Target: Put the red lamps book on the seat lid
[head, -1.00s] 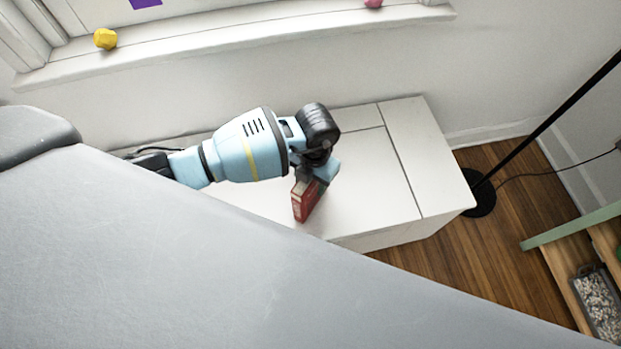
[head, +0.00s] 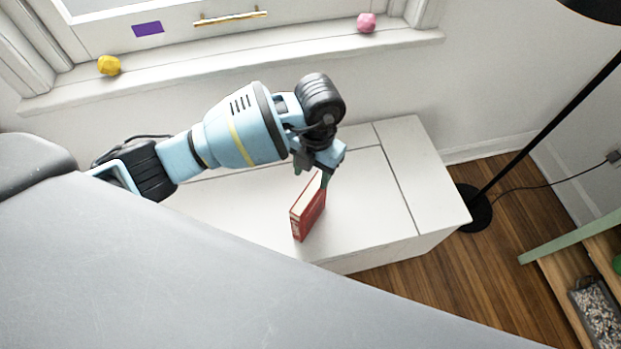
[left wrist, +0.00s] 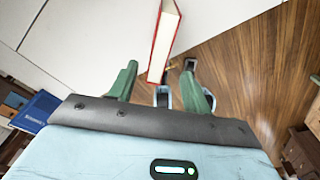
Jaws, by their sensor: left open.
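The red book (head: 309,212) stands on edge on the white seat lid (head: 370,205), its cream page edges facing up and its red cover toward the front. My left gripper (head: 318,174) is open just above the book's far end. In the left wrist view, the green fingers of the left gripper (left wrist: 159,72) are spread, with the near end of the red book (left wrist: 166,40) between their tips. I cannot tell whether either finger touches it. The book's title is too small to read. My right gripper is not in view.
A window sill with a yellow lump (head: 109,65) and a pink lump (head: 366,22) runs behind the seat. A black floor lamp (head: 540,125) stands right of it. A blue book (left wrist: 36,111) shows in the left wrist view. The lid's right part is clear.

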